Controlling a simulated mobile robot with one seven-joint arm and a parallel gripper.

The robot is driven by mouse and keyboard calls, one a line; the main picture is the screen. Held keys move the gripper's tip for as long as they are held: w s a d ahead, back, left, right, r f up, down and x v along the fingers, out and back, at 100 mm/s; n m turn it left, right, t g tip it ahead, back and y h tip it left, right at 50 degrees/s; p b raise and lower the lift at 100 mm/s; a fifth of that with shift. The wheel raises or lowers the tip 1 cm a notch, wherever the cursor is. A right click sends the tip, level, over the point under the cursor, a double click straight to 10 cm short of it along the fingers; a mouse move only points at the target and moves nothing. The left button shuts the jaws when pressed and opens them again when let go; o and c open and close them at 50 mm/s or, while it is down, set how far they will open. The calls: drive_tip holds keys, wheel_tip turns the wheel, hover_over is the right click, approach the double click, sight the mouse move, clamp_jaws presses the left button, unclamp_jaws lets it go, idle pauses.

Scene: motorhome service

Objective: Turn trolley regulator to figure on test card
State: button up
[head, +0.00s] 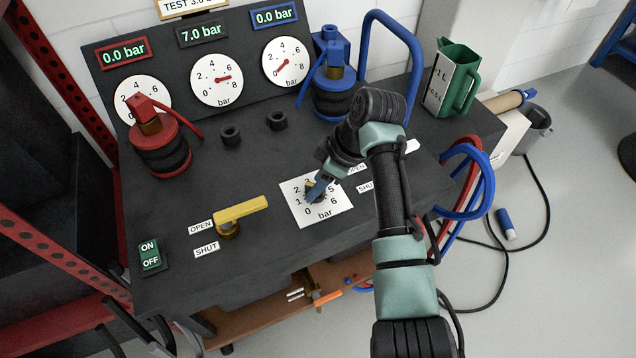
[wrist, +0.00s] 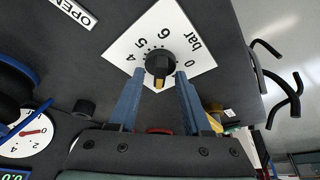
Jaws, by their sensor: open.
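The test card (head: 192,7) at the top edge of the head view reads "TEST 3.0", the rest cut off. The regulator is a black knob with a yellow mark (wrist: 160,66) on a white 0–6 bar scale plate (head: 325,219) on the trolley top. My gripper (head: 313,192) is over the knob, hiding most of it in the head view. In the wrist view, its blue-grey open fingers (wrist: 159,75) stand either side of the knob, with a gap at each side. The yellow mark faces my gripper; the figures there are hidden, so its setting cannot be read.
A yellow lever (head: 240,209) lies left of the plate. Red (head: 160,145) and blue (head: 333,85) couplings stand at the back. The gauge displays read red 0.0, middle 7.0 (head: 201,34) and blue 0.0 bar. A green jug (head: 455,80) is at the right.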

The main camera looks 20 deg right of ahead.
clamp_jaws()
drive_tip(key=shift+a+p, duration=0.1)
drive_tip(key=shift+p, duration=0.4)
drive_tip(key=shift+r+m+p, duration=0.2)
drive_tip(key=shift+m+p, duration=0.4)
drive_tip(key=shift+p, duration=0.3)
drive_tip(key=m+h+p, duration=0.1)
drive_tip(key=m+p, duration=0.1)
drive_tip(key=p, duration=0.1)
drive_tip(key=shift+s+a+r+t+p, duration=0.1)
drive_tip(key=shift+a+t+p, duration=0.05)
drive_tip(key=shift+t+p, duration=0.25)
drive_tip(key=m+h+p, duration=0.1)
drive_tip(key=m+p, duration=0.2)
drive_tip(key=shift+p, duration=0.35)
drive_tip(key=shift+f+m+t+h+p, duration=0.2)
drive_tip(key=shift+m+p, duration=0.25)
drive_tip(key=shift+m, duration=0.2)
drive_tip(key=shift+f+m+t+h+p, duration=0.1)
drive_tip(key=shift+m+h+p, duration=0.1)
drive_tip(key=shift+m+p, duration=0.35)
